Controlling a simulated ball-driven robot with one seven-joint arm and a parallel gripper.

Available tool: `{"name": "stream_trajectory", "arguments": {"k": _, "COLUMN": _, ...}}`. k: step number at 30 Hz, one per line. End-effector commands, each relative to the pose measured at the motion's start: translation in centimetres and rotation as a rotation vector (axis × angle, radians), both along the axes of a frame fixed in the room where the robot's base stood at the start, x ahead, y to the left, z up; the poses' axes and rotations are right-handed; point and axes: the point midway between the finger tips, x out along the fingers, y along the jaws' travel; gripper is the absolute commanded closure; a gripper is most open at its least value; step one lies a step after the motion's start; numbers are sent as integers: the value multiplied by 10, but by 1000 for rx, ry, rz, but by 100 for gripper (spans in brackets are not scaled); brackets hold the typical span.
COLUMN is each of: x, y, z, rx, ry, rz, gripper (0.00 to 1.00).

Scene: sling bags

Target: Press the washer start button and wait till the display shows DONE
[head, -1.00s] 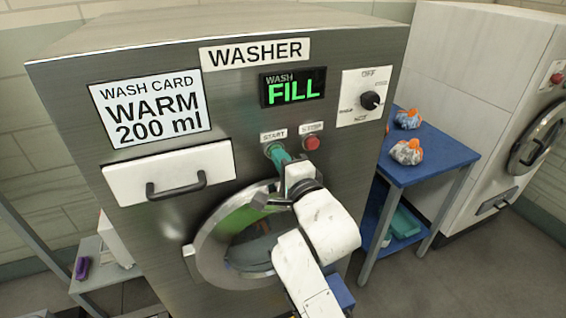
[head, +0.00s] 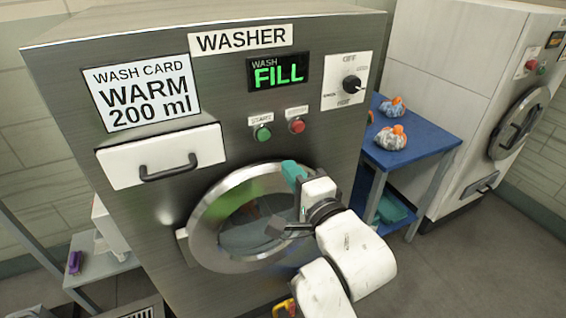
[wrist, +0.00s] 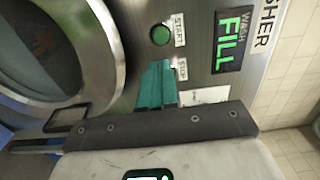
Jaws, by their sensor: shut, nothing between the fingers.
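The grey washer (head: 95,160) has a green start button (head: 263,134) and a red stop button (head: 297,126) on its front. Its display (head: 278,72) reads WASH FILL in green. My gripper (head: 290,168) is shut and empty, with teal fingers, below the two buttons and apart from the start button. In the wrist view the shut fingers (wrist: 158,75) lie near the STOP label, and the green start button (wrist: 160,35) shows uncovered beyond them. The red stop button is hidden in the wrist view.
The round washer door (head: 205,205) is closed just below my gripper. A detergent drawer (head: 130,178) is at the left and a dial (head: 351,85) at the upper right. A blue table (head: 440,143) with tied bags (head: 391,138) stands to the right.

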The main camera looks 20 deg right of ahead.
Motion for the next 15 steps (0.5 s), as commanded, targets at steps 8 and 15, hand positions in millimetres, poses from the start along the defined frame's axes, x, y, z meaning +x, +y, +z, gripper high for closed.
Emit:
{"name": "stream_trajectory", "arguments": {"k": 8, "x": -21, "y": 0, "z": 0, "rx": -1, "ry": 0, "rz": 0, "gripper": 100}}
{"name": "stream_trajectory", "arguments": {"k": 15, "x": -21, "y": 0, "z": 0, "rx": -1, "ry": 0, "rz": 0, "gripper": 100}}
